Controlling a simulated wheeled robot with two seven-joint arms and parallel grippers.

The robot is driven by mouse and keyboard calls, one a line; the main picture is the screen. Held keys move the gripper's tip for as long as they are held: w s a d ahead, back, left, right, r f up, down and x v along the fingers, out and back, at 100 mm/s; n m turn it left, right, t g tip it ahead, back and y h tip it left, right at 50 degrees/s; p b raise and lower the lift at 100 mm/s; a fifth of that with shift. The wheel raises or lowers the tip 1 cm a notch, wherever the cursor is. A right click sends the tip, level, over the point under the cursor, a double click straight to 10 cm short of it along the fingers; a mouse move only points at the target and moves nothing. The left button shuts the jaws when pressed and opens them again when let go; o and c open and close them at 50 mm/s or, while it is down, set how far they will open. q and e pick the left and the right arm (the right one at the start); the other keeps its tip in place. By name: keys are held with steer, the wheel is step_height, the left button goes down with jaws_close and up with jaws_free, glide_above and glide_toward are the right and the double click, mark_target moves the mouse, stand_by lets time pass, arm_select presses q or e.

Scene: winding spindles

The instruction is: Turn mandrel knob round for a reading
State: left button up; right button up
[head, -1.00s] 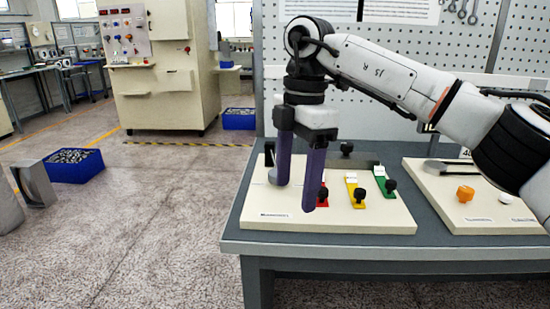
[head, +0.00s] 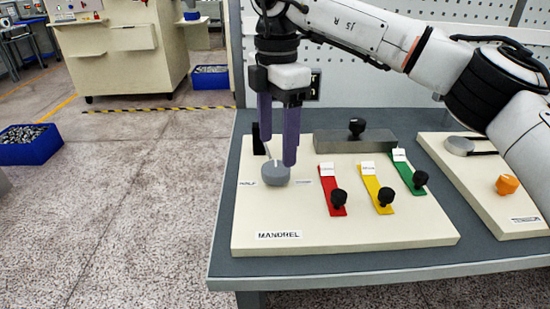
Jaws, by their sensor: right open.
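The mandrel knob (head: 275,174) is a round grey knob with a pale line on its top. It sits at the left of a cream board (head: 345,236) labelled MANDREL, between two small printed labels too small to read. My right gripper (head: 279,153) points down with its two purple fingers open. The fingertips are just above and around the back of the knob; I cannot tell whether they touch it. The fingers hide part of the knob's far side. My left gripper is not in view.
Red (head: 329,186), yellow (head: 375,187) and green (head: 406,172) strips with black knobs lie right of the mandrel knob. A grey block (head: 353,141) with a black knob is behind. A second board (head: 478,187) with an orange knob (head: 507,184) stands at the right.

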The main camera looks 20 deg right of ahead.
mark_target(276, 168)
step_height(276, 168, down, 4)
steer(key=shift+f, duration=0.6)
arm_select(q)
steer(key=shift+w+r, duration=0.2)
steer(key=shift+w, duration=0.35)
arm_select(e)
steer(key=c, duration=1.1)
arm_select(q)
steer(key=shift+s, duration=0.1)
arm_select(e)
steer(key=shift+o, duration=0.2)
